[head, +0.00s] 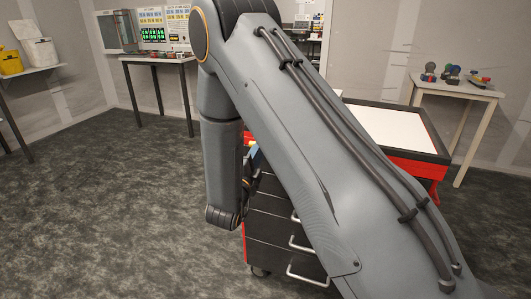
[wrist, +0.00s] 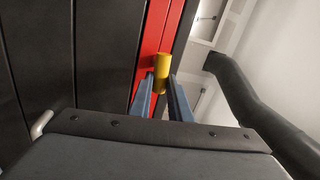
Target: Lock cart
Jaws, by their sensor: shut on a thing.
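The cart (head: 275,215) stands beneath and behind my arm in the head view. It has black drawers with light metal handles, red edges and a white top (head: 385,127). In the wrist view, its red frame (wrist: 160,30) runs beside the black drawer fronts (wrist: 100,60). A yellow cylindrical piece (wrist: 162,72) stands out at the red frame. My gripper (wrist: 161,90) has its two blue fingers on either side of this piece and is shut on it. In the head view, my arm hides most of the gripper and the yellow piece.
A shelf (head: 30,74) with a yellow container (head: 10,62) is at the left. A table (head: 158,59) with a display board (head: 163,30) stands at the back. A small table (head: 455,88) with coloured items is at the right. The floor (head: 130,200) left of the cart is clear.

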